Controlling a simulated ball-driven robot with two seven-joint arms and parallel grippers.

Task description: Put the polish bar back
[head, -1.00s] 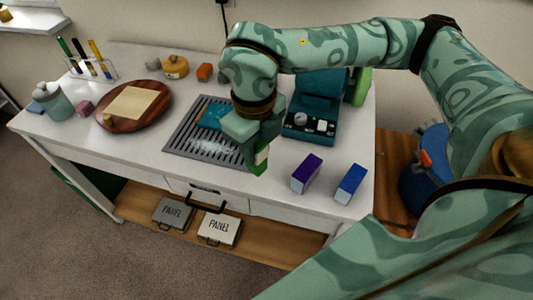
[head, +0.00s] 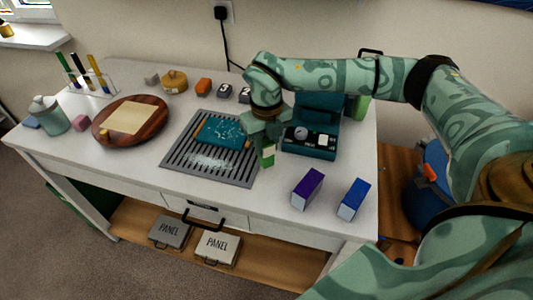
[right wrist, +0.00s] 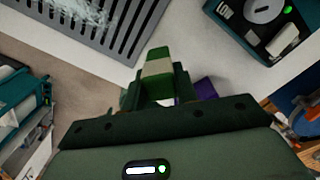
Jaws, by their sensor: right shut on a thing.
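My right gripper (head: 266,150) is shut on a green and cream polish bar (head: 268,158). It holds the bar beside the right edge of the slotted grey grate, in front of the teal machine. The polish bar also shows in the right wrist view (right wrist: 157,66), between the fingers. A purple bar (head: 308,188) and a blue bar (head: 353,198), each with a white end, stand at the table's front right. The purple bar is partly hidden by the gripper in the right wrist view (right wrist: 205,88). My left gripper is not in view.
The grate (head: 180,155) carries a teal piece (head: 222,131) and pale powder. The teal machine (head: 312,137) stands close by the gripper. A round wooden board (head: 100,130) lies at left. White tabletop (head: 265,205) is clear left of the purple bar.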

